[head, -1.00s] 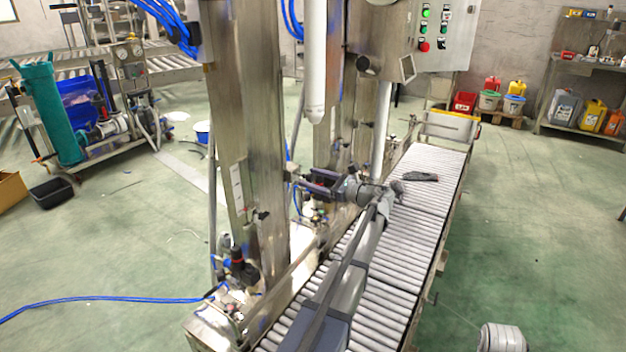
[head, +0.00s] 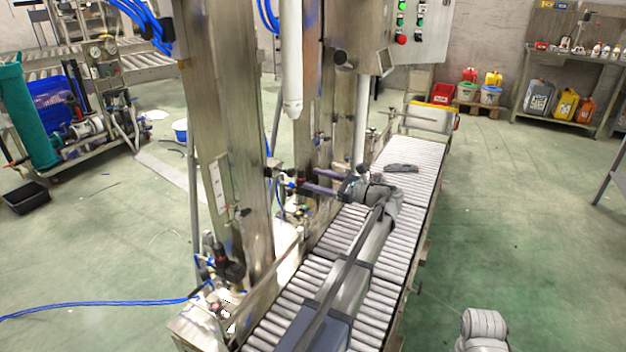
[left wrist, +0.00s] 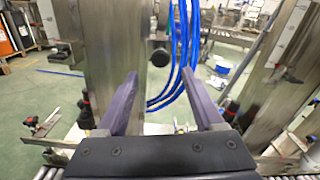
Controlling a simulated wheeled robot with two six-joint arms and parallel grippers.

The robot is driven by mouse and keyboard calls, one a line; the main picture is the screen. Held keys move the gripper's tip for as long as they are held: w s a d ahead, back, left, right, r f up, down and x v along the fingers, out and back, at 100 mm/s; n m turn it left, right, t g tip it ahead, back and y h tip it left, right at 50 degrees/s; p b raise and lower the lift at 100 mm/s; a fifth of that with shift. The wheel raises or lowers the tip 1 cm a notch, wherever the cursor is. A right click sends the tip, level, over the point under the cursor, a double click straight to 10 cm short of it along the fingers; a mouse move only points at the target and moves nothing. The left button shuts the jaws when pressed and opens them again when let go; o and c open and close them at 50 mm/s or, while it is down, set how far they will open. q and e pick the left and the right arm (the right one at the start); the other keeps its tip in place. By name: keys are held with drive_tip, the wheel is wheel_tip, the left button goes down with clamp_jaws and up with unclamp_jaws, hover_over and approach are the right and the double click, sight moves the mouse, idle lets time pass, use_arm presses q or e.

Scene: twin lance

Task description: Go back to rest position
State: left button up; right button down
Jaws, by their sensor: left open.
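My left gripper (head: 297,179) reaches over the roller conveyor (head: 413,157) and points left toward the steel uprights of the machine. In the left wrist view its two purple fingers (left wrist: 160,75) stand wide apart. Nothing is held between them. Beyond the fingers are a steel post (left wrist: 112,60) and blue hoses (left wrist: 184,75); I cannot tell the exact gap to them. My right gripper is out of view. Only a pale arm link of mine shows at the bottom right of the head view.
A small dark object (head: 402,168) lies on the rollers beyond my left wrist. A steel column (head: 215,120) stands left of the conveyor, and a white tube (head: 291,70) hangs near it. A control box (head: 420,32) is at the back. The green floor on the right is mostly clear.

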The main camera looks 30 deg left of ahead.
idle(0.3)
use_arm(q)
drive_tip(key=s+d+f+n+t+h, duration=0.1)
drive_tip(key=s+d+f+n+h, duration=0.2)
drive_tip(key=d+f, duration=0.4)
drive_tip(key=s+d+f+n+t+h, duration=0.1)
drive_tip(key=s+d+f+h, duration=0.35)
drive_tip(key=d, duration=0.35)
drive_tip(key=s+d+f+n+t+h, duration=0.1)
drive_tip(key=s+d+f+n+h, duration=0.15)
drive_tip(key=s+d+f, duration=0.4)
drive_tip(key=s+d+f+n+g+h+p, duration=0.1)
drive_tip(key=s+d+n+h, duration=0.15)
drive_tip(key=s+d, duration=0.5)
drive_tip(key=s+d+f+n+h, duration=0.2)
drive_tip(key=s+d+h, duration=0.2)
drive_tip(key=d, duration=0.7)
wheel_tip(320, 180, up, 29)
drive_tip(key=p, duration=2.9)
drive_tip(key=shift+w, duration=0.15)
